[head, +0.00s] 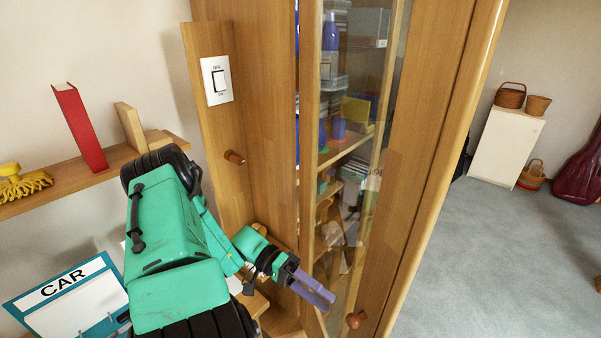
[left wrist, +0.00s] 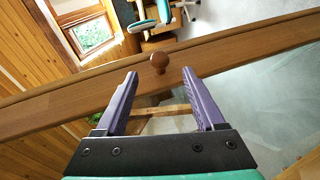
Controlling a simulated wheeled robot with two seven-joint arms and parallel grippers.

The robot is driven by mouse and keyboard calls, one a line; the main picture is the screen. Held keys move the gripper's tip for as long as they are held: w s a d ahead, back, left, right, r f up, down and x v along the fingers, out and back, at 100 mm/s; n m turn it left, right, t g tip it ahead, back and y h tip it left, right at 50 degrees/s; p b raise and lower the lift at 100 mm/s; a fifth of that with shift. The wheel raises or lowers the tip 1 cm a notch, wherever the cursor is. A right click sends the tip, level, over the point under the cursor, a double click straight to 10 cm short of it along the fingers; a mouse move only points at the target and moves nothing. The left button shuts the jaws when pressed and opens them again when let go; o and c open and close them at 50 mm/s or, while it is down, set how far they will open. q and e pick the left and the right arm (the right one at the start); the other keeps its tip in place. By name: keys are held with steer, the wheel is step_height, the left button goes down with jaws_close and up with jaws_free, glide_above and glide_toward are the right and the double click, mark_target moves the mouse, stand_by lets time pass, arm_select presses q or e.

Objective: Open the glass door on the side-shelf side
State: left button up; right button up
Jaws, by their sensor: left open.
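The glass door (head: 345,170) is a tall, wood-framed pane on a wooden cabinet, with the side shelf (head: 80,178) to its left. A round brown knob (head: 356,319) sits low on the door's right-hand frame. In the left wrist view the knob (left wrist: 159,60) stands on the wooden frame (left wrist: 235,50), ahead of and between my fingertips. My left gripper (head: 330,300) has purple fingers, is open and empty, and is just left of the knob. No contact shows. I cannot tell whether the door is fully closed. My right gripper is not in view.
A "CAR" board (head: 65,297) stands below. Open carpet (head: 500,250) lies to the right.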

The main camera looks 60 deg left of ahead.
arm_select(q)
steer(key=b+v, duration=0.1)
steer(key=v, duration=0.5)
stand_by(0.4)
